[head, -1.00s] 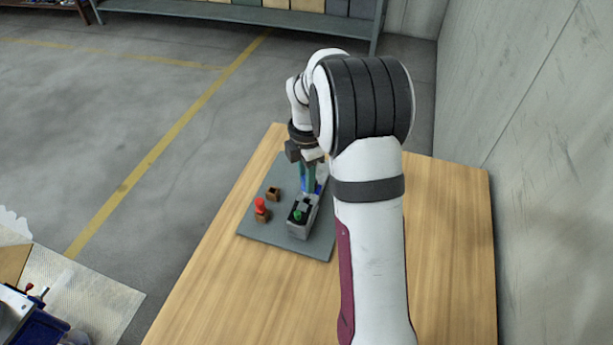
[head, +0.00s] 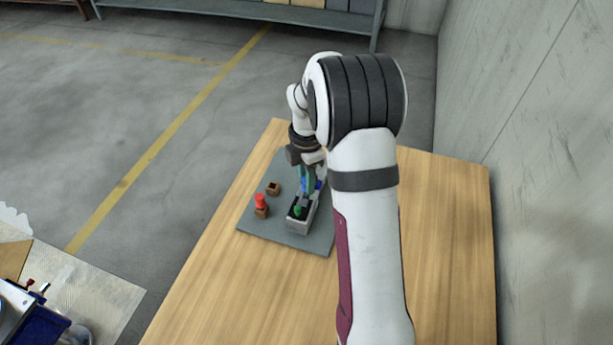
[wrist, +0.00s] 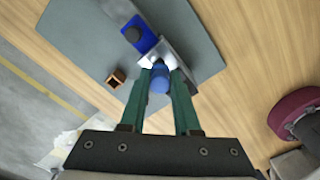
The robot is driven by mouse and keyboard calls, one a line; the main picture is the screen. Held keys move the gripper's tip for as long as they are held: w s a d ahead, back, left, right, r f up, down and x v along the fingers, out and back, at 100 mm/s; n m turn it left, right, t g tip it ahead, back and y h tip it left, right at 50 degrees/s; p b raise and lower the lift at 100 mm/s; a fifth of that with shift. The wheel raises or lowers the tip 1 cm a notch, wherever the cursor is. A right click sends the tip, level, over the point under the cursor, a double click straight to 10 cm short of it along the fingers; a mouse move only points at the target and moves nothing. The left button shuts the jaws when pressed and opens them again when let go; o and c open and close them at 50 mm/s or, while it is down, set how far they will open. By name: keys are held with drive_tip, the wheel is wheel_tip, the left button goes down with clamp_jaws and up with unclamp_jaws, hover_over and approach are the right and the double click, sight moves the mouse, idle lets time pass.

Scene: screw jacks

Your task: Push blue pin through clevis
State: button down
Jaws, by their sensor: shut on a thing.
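The blue pin (wrist: 160,80) is a short cylinder between the green fingers of my gripper (wrist: 160,70) in the wrist view. My gripper is shut on it, and its fingers also show in the head view (head: 306,190). The fingertips are at a light metal part, which seems to be the clevis (wrist: 182,54). Its inner faces and the pin's far end are hidden, so I cannot tell how far the pin is in. In the head view a grey block with a black top (head: 297,222) and a green knob (head: 297,211) stands just in front of the fingers.
A red-topped pin stands in a brown block (head: 261,211). An empty-looking brown block (head: 273,188) sits behind it. Both stand on the grey plate (head: 262,232) on the wooden table (head: 230,290). A blue block (wrist: 146,42) with a dark knob lies beyond the metal part.

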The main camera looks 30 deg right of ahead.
drive_tip(key=shift+f, duration=0.85)
drive_tip(key=c, duration=0.6)
unclamp_jaws()
drive_tip(key=shift+o, duration=0.2)
wheel_tip(320, 180, up, 16)
drive_tip(key=shift+f, duration=0.1)
drive_tip(key=s+a+r+m+y, duration=0.1)
drive_tip(key=s+a+m, duration=0.5)
drive_tip(key=s+m, duration=0.15)
drive_tip(key=s+a+r+m, duration=0.1)
drive_tip(key=s+a+m, duration=0.5)
drive_tip(key=s, duration=0.2)
drive_tip(key=s+a+f+m, duration=0.2)
drive_tip(key=s+m, duration=0.3)
drive_tip(key=s, duration=0.1)
drive_tip(key=s+a+f+m, duration=0.2)
drive_tip(key=s+m, duration=0.3)
drive_tip(key=s, duration=0.1)
drive_tip(key=shift+s+f+y, duration=0.15)
drive_tip(key=shift+s+y, duration=0.1)
drive_tip(key=shift+y, duration=0.15)
